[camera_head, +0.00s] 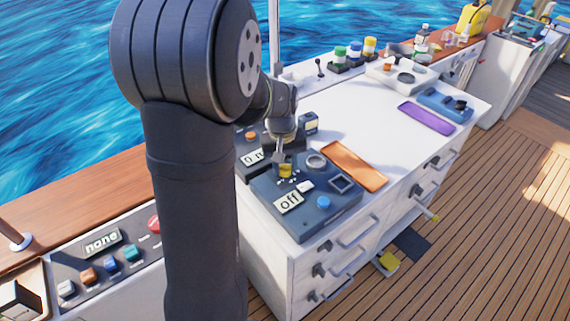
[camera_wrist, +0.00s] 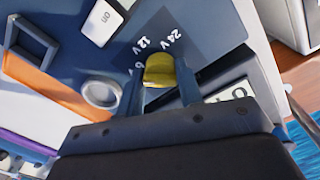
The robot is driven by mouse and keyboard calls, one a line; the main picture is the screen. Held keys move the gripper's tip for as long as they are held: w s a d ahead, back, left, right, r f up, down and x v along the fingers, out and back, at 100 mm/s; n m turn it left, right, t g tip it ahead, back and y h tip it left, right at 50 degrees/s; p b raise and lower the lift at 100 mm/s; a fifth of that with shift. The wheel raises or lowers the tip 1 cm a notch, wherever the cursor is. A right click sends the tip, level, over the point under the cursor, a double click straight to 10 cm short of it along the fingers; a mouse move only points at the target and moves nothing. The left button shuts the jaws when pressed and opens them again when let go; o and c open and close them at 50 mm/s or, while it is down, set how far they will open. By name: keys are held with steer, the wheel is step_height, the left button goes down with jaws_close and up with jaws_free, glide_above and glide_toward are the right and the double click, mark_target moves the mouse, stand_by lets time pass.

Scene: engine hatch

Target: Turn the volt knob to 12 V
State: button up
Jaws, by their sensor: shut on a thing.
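The volt knob is a yellow knob (camera_wrist: 160,70) on a dark blue panel (camera_wrist: 205,22). In the head view the knob (camera_head: 286,171) shows below my gripper (camera_head: 284,161), on the panel (camera_head: 330,205). In the wrist view my gripper (camera_wrist: 161,88) is shut on the knob, one finger on each side of it. White marks "24 V" and "12 V" and part of a "6" show beside the knob. I cannot tell which mark the knob points to. A white display on the panel (camera_head: 289,202) reads "off" in the head view.
A round grey ring (camera_head: 316,161), a square frame (camera_head: 341,184) and a blue button (camera_head: 323,202) sit on the same panel. An orange plate (camera_head: 354,166) lies beside it. Another dark panel (camera_head: 246,146) stands behind. The white counter top (camera_head: 372,118) is mostly clear.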

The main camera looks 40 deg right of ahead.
mark_target(282, 166)
steer(key=m, duration=0.4)
steer(key=shift+w+m, duration=0.1)
steer(key=shift+m, duration=2.5)
steer(key=o, duration=0.9)
steer(key=shift+o, duration=0.2)
steer(key=shift+r, duration=0.15)
step_height(282, 166, up, 17)
steer(key=shift+w+a, duration=0.15)
steer(key=shift+w, duration=0.25)
